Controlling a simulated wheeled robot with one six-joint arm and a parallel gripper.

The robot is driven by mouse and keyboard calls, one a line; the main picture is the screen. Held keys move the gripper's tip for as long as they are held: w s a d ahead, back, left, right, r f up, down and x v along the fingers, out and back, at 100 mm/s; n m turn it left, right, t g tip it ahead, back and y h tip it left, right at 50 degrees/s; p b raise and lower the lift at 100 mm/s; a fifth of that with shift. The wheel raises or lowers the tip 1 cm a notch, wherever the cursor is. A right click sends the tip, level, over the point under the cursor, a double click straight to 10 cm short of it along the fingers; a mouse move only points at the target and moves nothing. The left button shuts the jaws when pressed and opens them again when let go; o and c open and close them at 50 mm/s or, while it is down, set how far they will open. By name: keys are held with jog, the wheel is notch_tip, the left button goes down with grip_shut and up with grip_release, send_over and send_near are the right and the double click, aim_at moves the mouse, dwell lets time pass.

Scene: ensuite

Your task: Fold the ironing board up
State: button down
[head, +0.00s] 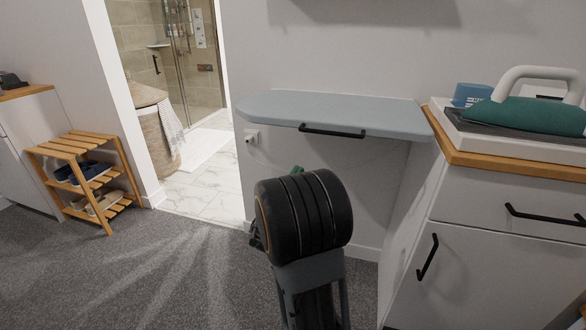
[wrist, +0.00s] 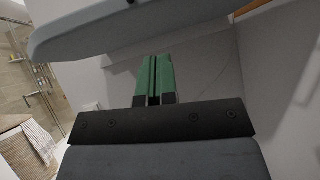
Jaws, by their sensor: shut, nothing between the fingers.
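The ironing board (head: 340,112) is a pale blue-grey panel standing out level from the wall, with a rounded left end. A black bar handle (head: 332,131) is on its front edge. In the wrist view the board (wrist: 110,28) fills the upper part, and a small dark piece of the handle shows at the top edge. My gripper (wrist: 154,78) has green fingers that are together and empty, below the board and pointing toward the wall. In the head view only a bit of green fingertip (head: 298,170) shows; my arm hides the rest.
A wooden shoe rack (head: 82,178) stands at left. A wicker basket (head: 157,130) is by the shower doorway. Carpet at left is clear.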

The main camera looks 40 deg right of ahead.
notch_tip(320, 180, down, 4)
jog(key=w+n+t+b, duration=0.2)
jog(key=n+t, duration=0.2)
jog(key=t, duration=0.1)
jog(key=n+t+y+b, duration=0.1)
jog(key=t+y+b, duration=0.1)
jog(key=b, duration=0.1)
send_near(296, 127)
jog(key=w+d+r, duration=0.2)
jog(key=w+d, duration=0.2)
jog(key=d, duration=0.1)
jog(key=shift+s+r, duration=0.2)
jog(key=shift+r, duration=0.65)
